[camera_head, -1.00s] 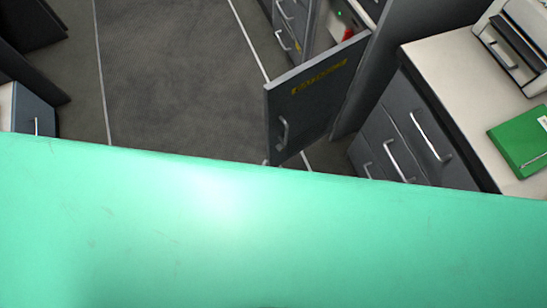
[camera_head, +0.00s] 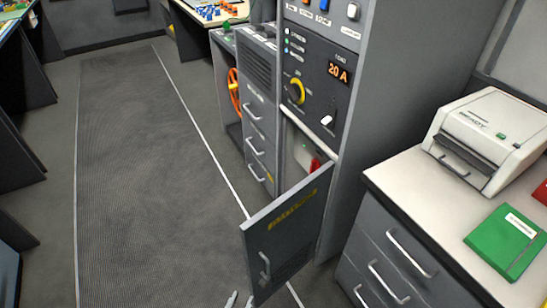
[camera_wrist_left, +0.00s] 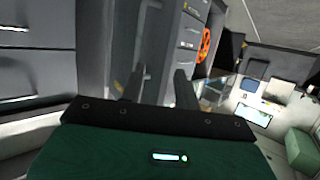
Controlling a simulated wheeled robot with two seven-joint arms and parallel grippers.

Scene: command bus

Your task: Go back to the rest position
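My left gripper (camera_head: 241,300) shows only as two grey fingertips at the bottom edge of the head view, just left of the open cabinet door (camera_head: 287,240). In the left wrist view my left gripper (camera_wrist_left: 157,84) has its two dark fingers apart, with nothing seen held between them. Grey cabinet fronts lie behind the fingers there. My right gripper is in neither view.
The grey door hangs open from the control cabinet (camera_head: 345,120) into the aisle. A drawer unit (camera_head: 385,255) at right carries a printer (camera_head: 490,135) and a green binder (camera_head: 505,243). The aisle floor (camera_head: 140,170) is clear.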

